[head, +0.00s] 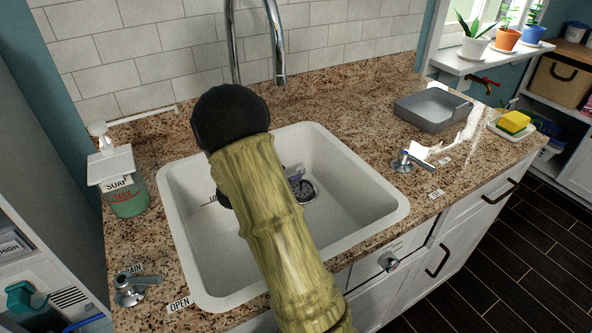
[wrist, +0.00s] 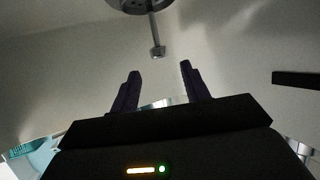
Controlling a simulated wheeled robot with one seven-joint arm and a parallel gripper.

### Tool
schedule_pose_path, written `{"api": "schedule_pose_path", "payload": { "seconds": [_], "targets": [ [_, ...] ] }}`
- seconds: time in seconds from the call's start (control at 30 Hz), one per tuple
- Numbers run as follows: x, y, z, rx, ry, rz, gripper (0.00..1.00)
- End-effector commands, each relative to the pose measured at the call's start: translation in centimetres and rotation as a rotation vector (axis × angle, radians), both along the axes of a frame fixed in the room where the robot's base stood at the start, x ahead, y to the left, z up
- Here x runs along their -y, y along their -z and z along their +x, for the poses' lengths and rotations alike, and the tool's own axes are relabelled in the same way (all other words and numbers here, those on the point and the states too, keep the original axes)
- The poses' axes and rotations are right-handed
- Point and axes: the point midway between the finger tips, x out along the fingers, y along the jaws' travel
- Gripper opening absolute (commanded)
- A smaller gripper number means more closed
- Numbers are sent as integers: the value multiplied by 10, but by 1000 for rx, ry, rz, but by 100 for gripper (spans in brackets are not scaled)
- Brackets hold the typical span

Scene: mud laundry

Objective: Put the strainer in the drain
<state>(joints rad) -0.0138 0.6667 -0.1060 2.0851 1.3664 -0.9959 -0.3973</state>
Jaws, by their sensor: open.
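The white sink basin (head: 340,165) is set in the granite counter. A round metal piece with dark holes (head: 306,191) shows on its floor, just past my arm. In the wrist view, a round perforated metal disc (wrist: 140,5) is cut off by the top edge. A thin stem with a small knob (wrist: 157,52), apparently the strainer's, runs from it towards my gripper (wrist: 160,68). My gripper is open and empty, with the knob just beyond and between its fingertips. In the head view my arm hides most of the gripper. I cannot tell whether the strainer is seated in the drain.
A chrome faucet (head: 279,60) stands behind the basin. A soap bottle (head: 125,190) stands at left, above a drain lever (head: 135,288). At right are another lever (head: 412,160), a grey tray (head: 432,109) and a yellow sponge (head: 513,122). The basin's right side is clear.

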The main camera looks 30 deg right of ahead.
Motion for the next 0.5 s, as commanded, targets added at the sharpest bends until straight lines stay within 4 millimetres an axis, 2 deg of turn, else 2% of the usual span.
{"api": "schedule_pose_path", "payload": {
  "seconds": [0.1, 0.2, 0.5],
  "targets": [
    [-21, -10, -7, 0, -3, 0, 46],
    [-32, -14, -11, -1, -1, 0, 46],
    [-38, -17, -14, -1, 1, 0, 46]
  ]
}}
